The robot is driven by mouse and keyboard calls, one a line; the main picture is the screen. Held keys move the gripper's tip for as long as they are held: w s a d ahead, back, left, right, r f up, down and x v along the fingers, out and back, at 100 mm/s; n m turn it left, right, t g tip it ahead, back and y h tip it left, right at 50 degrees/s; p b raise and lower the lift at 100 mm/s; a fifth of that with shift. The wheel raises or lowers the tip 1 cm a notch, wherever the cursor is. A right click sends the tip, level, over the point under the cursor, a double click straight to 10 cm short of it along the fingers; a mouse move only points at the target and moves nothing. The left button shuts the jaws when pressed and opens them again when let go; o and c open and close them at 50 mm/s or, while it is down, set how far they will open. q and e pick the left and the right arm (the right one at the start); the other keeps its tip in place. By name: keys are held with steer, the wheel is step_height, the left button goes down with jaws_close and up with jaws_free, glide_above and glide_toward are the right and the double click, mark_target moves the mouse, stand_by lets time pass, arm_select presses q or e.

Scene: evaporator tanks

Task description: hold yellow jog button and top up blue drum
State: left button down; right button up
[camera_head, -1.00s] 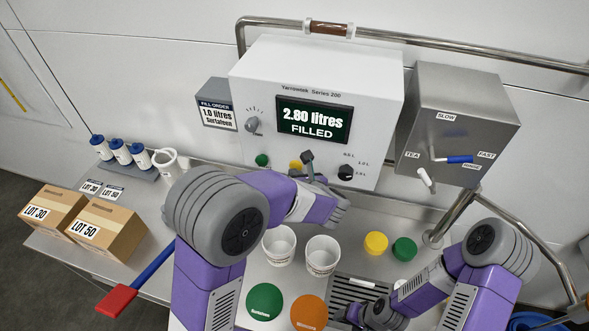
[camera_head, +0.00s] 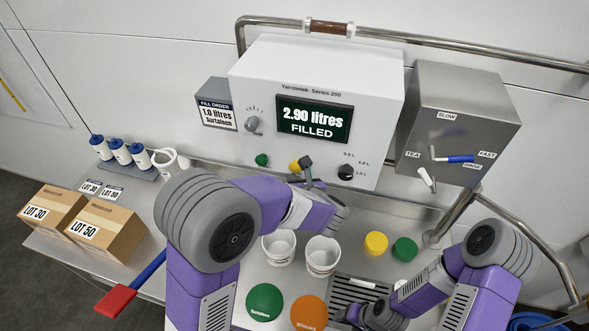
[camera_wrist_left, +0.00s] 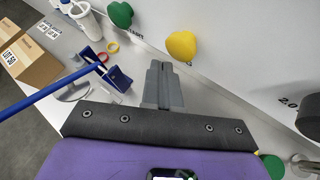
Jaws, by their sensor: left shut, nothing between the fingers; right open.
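The yellow jog button (camera_head: 294,166) is on the lower front of the white Yarrowtek machine (camera_head: 370,110). It also shows in the left wrist view (camera_wrist_left: 181,45). My left gripper (camera_head: 305,162) is shut and empty, its fingertips beside the button; in the left wrist view they appear just below and left of it. I cannot tell whether they touch. The display (camera_head: 314,120) reads 2.90 litres FILLED. A blue rounded thing, perhaps the blue drum (camera_head: 528,320), is cut off at the lower right edge. My right gripper (camera_head: 352,314) is open low over the counter, partly hidden by its arm.
A green button (camera_head: 262,160) and black knob (camera_head: 345,172) flank the yellow button. A steel box (camera_head: 460,110) with levers is at right. White cups (camera_head: 322,256) and yellow and green caps (camera_head: 376,243) stand on the counter. Boxes (camera_head: 108,230) sit at left.

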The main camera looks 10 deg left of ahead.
arm_select(q)
steer(key=s, duration=0.5)
steer(key=shift+a, duration=0.1)
stand_by(0.3)
stand_by(0.6)
